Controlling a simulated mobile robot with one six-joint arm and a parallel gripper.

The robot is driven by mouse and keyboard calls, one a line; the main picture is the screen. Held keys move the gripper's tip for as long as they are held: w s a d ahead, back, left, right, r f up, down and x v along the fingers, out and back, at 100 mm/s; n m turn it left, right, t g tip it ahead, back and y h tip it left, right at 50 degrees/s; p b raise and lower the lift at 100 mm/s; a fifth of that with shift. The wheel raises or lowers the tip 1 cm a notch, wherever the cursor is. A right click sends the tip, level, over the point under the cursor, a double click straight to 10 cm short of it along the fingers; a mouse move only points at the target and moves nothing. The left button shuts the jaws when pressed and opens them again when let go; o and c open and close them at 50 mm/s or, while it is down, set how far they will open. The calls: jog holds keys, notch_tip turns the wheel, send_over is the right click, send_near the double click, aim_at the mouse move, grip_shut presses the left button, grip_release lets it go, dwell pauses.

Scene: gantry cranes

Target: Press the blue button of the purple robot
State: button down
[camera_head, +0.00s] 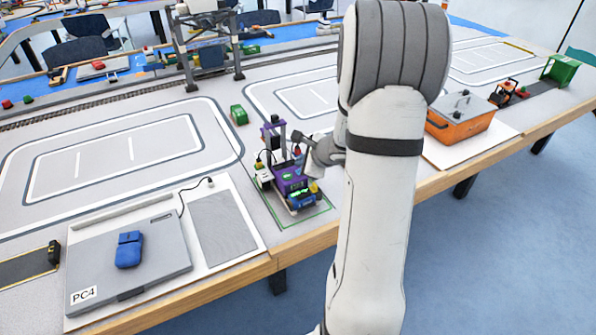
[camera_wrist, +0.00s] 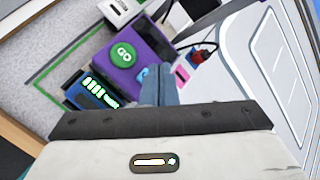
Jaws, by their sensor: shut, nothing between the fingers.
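The purple robot (camera_head: 289,183) stands in a green-outlined square near the table's front edge. In the wrist view, its purple top (camera_wrist: 147,42) carries a round green GO button (camera_wrist: 123,53). A light-blue button (camera_wrist: 142,74) shows beside the GO button, partly hidden by my fingers. My gripper (camera_wrist: 160,70) is shut and empty, its fingertips over the purple top right beside the blue button. I cannot tell whether they touch it. In the head view, my gripper (camera_head: 308,168) is at the robot's right side, partly hidden by my arm.
A blue display block (camera_wrist: 92,91) and a pink button (camera_wrist: 182,75) sit on the robot. A grey laptop (camera_head: 160,275) with a blue object (camera_head: 129,249) lies left. An orange toolbox (camera_head: 460,122) stands right. A small green block (camera_head: 239,115) lies behind the robot.

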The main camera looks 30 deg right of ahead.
jog(key=shift+f, duration=0.2)
dwell(0.5)
jog(key=shift+f+b, duration=0.3)
jog(key=shift+b, duration=0.45)
jog(key=shift+f+b, duration=0.4)
jog(key=shift+b, duration=0.15)
jog(key=shift+r, duration=0.15)
dwell(0.4)
jog(key=shift+r+p, duration=0.65)
jog(key=shift+r, duration=0.1)
jog(key=shift+r, duration=0.1)
notch_tip(320, 180, up, 6)
jog(key=p, duration=0.4)
